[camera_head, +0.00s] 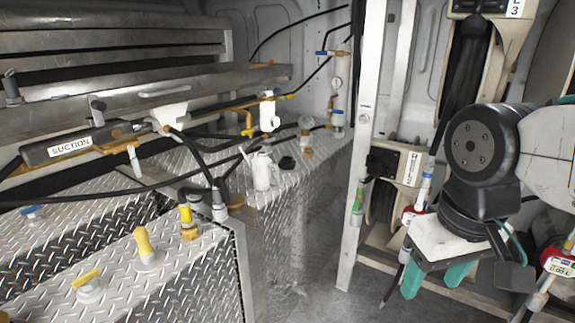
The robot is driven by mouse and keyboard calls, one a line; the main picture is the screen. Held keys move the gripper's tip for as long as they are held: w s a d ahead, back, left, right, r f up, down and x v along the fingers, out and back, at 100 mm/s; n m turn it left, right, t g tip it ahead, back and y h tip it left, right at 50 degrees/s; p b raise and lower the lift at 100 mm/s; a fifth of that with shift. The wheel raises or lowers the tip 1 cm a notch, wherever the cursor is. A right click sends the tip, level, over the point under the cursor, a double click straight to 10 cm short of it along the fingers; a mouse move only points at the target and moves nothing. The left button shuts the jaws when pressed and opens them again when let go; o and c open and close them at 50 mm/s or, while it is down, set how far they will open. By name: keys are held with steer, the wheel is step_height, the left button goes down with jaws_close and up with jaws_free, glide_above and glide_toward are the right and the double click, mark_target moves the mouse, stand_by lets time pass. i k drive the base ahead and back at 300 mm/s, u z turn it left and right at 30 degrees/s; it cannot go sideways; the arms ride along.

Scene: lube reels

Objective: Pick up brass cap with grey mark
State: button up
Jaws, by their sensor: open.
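A small brass fitting (306,152) stands on the far part of the diamond-plate cabinet top, with a grey round piece above it. It may be the brass cap, but it is too small to make out a grey mark. Another brass piece (190,231) with a yellow top stands on the nearer cabinet. My gripper (436,277), with teal fingers, hangs at the right over the floor. It is open and empty, well apart from both brass pieces and to their right.
A white jug (262,170) and a black cap (287,163) stand beside the far brass fitting. A black suction hose handle (75,146) and hoses cross above the cabinet. A white upright post (363,130) stands between my arm and the cabinet. Hose reels hang behind my arm.

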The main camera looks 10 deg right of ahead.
mark_target(236, 200)
steer(key=k, duration=0.6)
steer(key=z, duration=0.55)
steer(key=i, duration=1.3)
steer(key=u, duration=0.8)
steer(key=i, duration=0.7)
steer(key=u, duration=0.65)
